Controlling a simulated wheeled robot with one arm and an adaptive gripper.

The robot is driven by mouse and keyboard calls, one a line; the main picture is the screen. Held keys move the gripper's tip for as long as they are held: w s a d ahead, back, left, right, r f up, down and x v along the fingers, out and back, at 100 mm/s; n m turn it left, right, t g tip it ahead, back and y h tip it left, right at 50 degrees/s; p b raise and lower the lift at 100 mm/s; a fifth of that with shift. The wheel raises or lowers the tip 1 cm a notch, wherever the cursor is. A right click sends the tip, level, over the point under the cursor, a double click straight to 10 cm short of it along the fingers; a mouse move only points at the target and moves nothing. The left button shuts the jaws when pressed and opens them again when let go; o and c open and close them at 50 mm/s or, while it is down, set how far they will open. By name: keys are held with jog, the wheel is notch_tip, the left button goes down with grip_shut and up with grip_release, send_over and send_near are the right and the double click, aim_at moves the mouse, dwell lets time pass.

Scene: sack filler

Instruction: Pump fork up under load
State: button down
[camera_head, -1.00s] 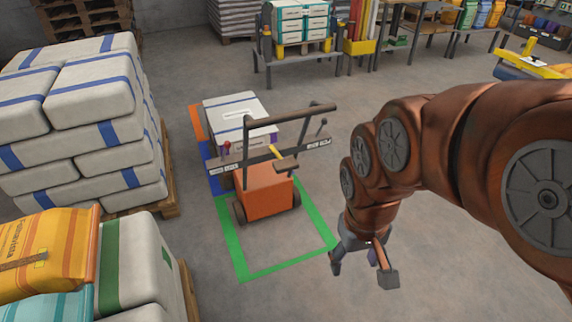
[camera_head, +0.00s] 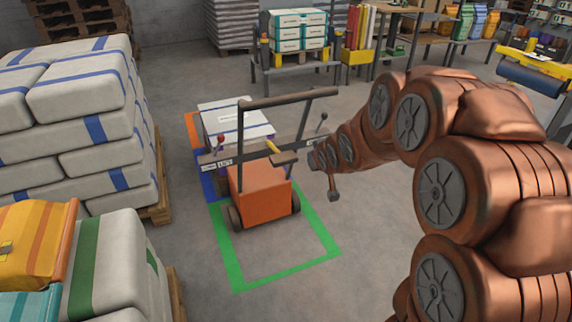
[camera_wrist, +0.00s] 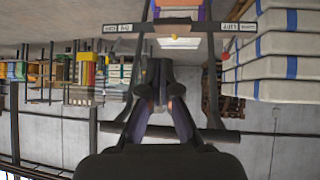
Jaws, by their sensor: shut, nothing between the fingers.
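The orange pallet truck (camera_head: 262,192) stands with its dark handle frame (camera_head: 285,98) upright. A white load (camera_head: 232,119) sits at its far side. A yellow lever with a brown pad (camera_head: 284,158) sticks out over the orange body. A red-knobbed lever (camera_head: 219,139) is at the left of the labelled crossbar, a dark-knobbed one (camera_head: 323,117) at the right. My gripper (camera_head: 314,157) is just right of the truck, its fingers mostly hidden. In the upside-down wrist view my gripper (camera_wrist: 159,72) is shut and empty, in front of the handle frame; contact cannot be told.
A green floor outline (camera_head: 280,277) surrounds the truck's near end. Stacked white sacks (camera_head: 85,135) stand left, and orange and green-striped sacks (camera_head: 110,262) at the near left. A bench with teal boxes (camera_head: 298,65) is behind. Floor at the near middle is free.

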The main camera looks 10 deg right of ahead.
jog(key=w+a+f+n+t+y+b, duration=0.1)
jog(key=w+f+t+b, duration=0.4)
jog(key=w, duration=0.7)
jog(key=shift+w+a+f+y+b, duration=0.15)
jog(key=shift+f+y+b, duration=0.7)
jog(key=shift+b, duration=0.1)
send_over(286, 159)
notch_tip(286, 159, down, 2)
jog(key=shift+f+b, duration=0.25)
jog(key=shift+b, duration=0.2)
jog(key=shift+f+b, duration=0.4)
jog(key=shift+f, duration=1.55)
jog(key=shift+f, duration=0.1)
